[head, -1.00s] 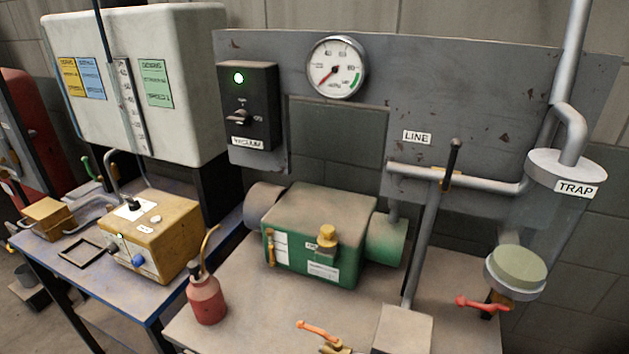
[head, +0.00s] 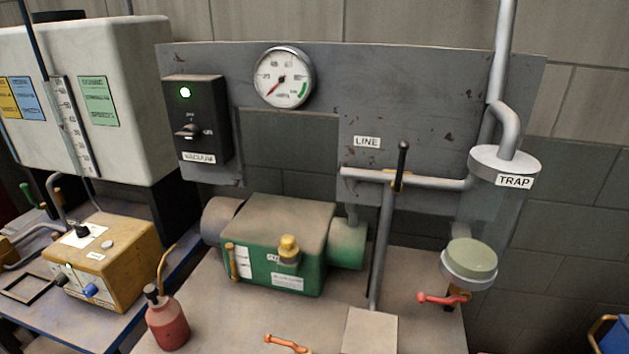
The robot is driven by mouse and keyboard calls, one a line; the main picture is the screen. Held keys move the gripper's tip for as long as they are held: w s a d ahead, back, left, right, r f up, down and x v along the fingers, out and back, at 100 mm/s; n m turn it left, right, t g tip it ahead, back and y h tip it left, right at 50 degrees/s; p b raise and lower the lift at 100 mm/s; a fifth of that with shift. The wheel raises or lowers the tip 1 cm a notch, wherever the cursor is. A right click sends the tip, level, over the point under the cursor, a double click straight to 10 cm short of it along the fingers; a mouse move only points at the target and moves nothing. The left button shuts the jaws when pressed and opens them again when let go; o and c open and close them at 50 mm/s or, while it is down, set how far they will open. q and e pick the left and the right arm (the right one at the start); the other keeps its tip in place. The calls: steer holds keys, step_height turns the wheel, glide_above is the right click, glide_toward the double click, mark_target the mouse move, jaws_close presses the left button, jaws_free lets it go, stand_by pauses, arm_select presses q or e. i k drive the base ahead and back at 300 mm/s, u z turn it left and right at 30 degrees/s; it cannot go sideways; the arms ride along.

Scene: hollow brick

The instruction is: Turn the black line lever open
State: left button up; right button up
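The black line lever (head: 402,162) stands upright on the grey pipe, just below and right of the LINE label (head: 367,142). A brass-coloured valve body (head: 397,181) sits at its foot, where the horizontal pipe (head: 435,183) meets a pipe coming up from below. Neither of my grippers shows in the head view.
A green pump (head: 275,243) sits on the bench with a red oil can (head: 167,322) to its left. A red lever (head: 443,298) sits under the glass trap (head: 470,262), and an orange lever (head: 287,343) is at the front. A gauge (head: 284,77) and vacuum switch box (head: 196,122) are on the panel.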

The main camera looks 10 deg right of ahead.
mark_target(396, 183)
steer(key=u, duration=1.75)
steer(key=k, duration=1.5)
steer(key=z, duration=1.8)
steer(key=i, duration=0.5)
steer(key=u, duration=0.05)
